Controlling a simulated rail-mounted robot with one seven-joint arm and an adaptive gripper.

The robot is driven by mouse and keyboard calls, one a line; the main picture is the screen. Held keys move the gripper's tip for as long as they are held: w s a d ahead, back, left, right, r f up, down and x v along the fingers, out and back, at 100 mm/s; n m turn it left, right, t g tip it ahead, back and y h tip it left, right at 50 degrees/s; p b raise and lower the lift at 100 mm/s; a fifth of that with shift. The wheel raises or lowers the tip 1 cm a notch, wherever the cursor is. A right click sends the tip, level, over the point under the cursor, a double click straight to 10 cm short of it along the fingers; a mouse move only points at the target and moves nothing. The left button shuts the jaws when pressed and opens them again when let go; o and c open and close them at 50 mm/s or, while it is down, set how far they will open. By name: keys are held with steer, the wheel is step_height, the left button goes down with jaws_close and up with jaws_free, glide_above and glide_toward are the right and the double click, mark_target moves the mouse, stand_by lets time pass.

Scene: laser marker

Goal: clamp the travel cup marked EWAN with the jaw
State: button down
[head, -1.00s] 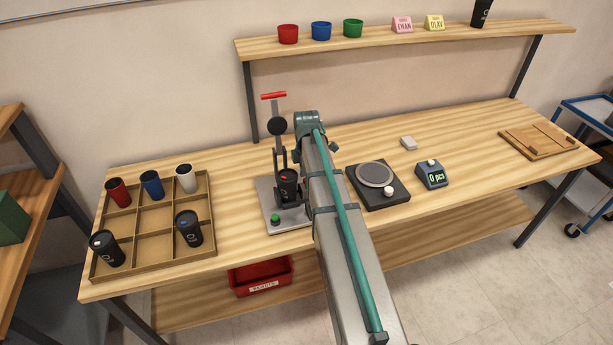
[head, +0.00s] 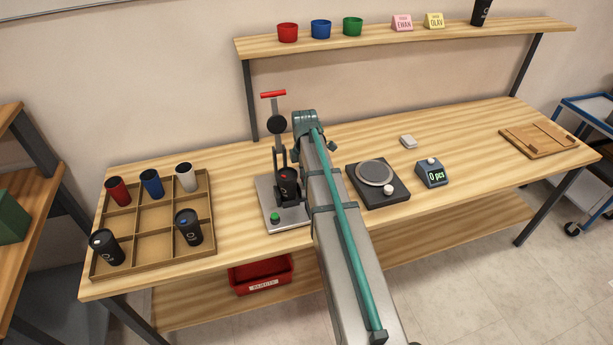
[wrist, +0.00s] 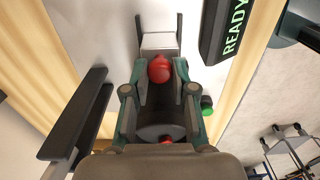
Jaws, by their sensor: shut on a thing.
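A black travel cup (head: 287,188) stands on the light plate of the marking fixture in the head view; its name cannot be read. In the wrist view a dark round top (wrist: 150,132) with a small red spot shows between my fingers, probably this cup's lid. My gripper (wrist: 160,76) has its teal fingers closed around a red round knob (wrist: 159,67), apparently the jaw's handle. A pale block between dark arms (wrist: 158,41) lies just beyond the knob. My arm hides most of the jaw in the head view, so its contact with the cup cannot be seen.
A dark post with a red handle (head: 273,94) rises behind the cup. A green button (head: 275,217) sits at the plate's front. A READY display (wrist: 235,25) is near my fingers. The cup tray (head: 155,248) is left; the scale (head: 378,190) is right.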

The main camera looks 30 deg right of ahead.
steer(key=shift+a, duration=0.45)
steer(key=c, duration=0.9)
jaws_free()
step_height(320, 180, up, 12)
steer(key=shift+r, duration=0.1)
steer(key=shift+d, duration=0.1)
